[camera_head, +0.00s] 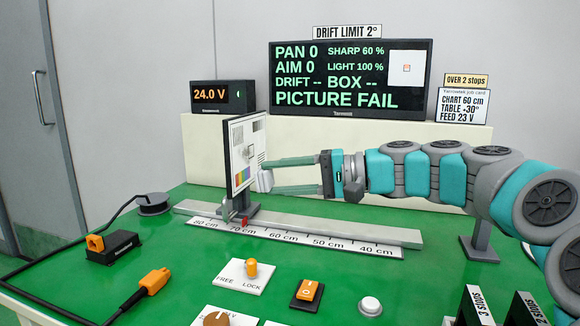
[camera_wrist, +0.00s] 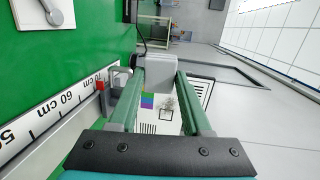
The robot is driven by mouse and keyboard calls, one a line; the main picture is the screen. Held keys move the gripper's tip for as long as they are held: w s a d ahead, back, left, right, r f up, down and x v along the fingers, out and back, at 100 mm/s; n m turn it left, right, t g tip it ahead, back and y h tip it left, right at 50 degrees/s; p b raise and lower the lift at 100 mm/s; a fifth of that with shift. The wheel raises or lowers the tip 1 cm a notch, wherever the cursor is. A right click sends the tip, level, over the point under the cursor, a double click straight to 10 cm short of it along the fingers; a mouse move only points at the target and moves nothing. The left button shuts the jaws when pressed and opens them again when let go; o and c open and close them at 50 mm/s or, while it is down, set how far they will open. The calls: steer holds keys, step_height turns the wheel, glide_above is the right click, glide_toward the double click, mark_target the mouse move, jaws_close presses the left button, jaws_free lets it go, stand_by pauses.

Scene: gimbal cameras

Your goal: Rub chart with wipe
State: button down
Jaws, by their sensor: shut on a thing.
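The chart (camera_head: 250,137) stands upright on a carriage on the rail, left of centre in the head view. Its face carries test patterns and coloured patches, and greyish marks show near its middle. In the wrist view the chart (camera_wrist: 150,116) shows partly between my fingers. My gripper (camera_head: 268,177) points left at the chart's lower right side. It is shut on the wipe (camera_head: 264,181), a small whitish pad at the fingertips, also seen in the wrist view (camera_wrist: 160,70). The wipe is close to the chart's face; I cannot tell whether they touch.
The rail with a centimetre scale (camera_head: 290,238) crosses the green table. A FREE/LOCK knob (camera_head: 252,268), an orange switch (camera_head: 307,291) and a white button (camera_head: 370,306) stand in front. The screen (camera_head: 350,78) at the back reads PICTURE FAIL. Cable and orange connectors (camera_head: 155,283) lie left.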

steer(key=m+t+y, duration=0.1)
steer(key=t, duration=0.1)
glide_toward(236, 159)
steer(key=d, duration=0.2)
steer(key=shift+s+x, duration=0.2)
steer(key=shift+x, duration=1.25)
steer(key=shift+s+x, duration=0.2)
steer(key=shift+x, duration=1.3)
steer(key=shift+x, duration=1.2)
